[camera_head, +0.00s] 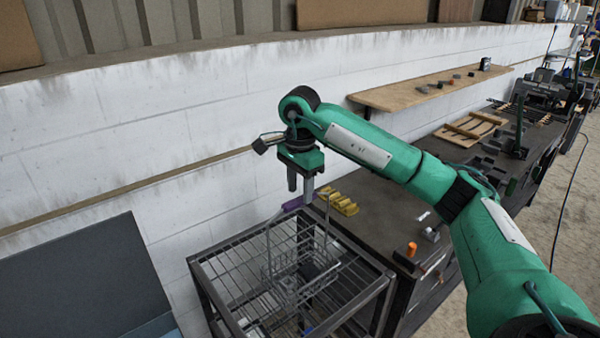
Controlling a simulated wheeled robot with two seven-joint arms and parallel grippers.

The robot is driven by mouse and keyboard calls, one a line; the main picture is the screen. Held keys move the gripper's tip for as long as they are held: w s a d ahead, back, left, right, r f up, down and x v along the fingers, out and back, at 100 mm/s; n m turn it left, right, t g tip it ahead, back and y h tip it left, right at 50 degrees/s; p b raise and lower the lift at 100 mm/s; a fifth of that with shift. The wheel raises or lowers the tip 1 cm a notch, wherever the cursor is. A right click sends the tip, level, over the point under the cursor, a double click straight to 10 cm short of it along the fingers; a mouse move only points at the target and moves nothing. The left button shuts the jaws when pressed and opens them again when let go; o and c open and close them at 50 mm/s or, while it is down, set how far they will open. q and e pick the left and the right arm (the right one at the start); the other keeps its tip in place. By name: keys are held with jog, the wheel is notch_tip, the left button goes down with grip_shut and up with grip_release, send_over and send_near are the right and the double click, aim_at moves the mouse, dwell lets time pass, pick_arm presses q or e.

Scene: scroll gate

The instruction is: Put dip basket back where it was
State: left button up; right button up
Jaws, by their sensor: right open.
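The dip basket (283,262) is a grey wire basket with a tall wire bail and a purple grip (297,203) at its top. It stands upright at the metal rack (222,258); I cannot tell whether it rests on the rack's top grid or hangs within it. My right gripper (300,188) points down just above the purple grip, with its two dark fingers apart. The fingertips are close to the grip; I cannot tell whether they touch it. My left gripper is not in view.
A dark workbench (378,222) stands right of the rack, with yellow blocks (339,203) and an orange-topped item (411,249). A wooden shelf (420,92) runs along the white wall behind. A dark flat panel (85,285) is at the left.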

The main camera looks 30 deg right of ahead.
jog(key=shift+r, duration=3.25)
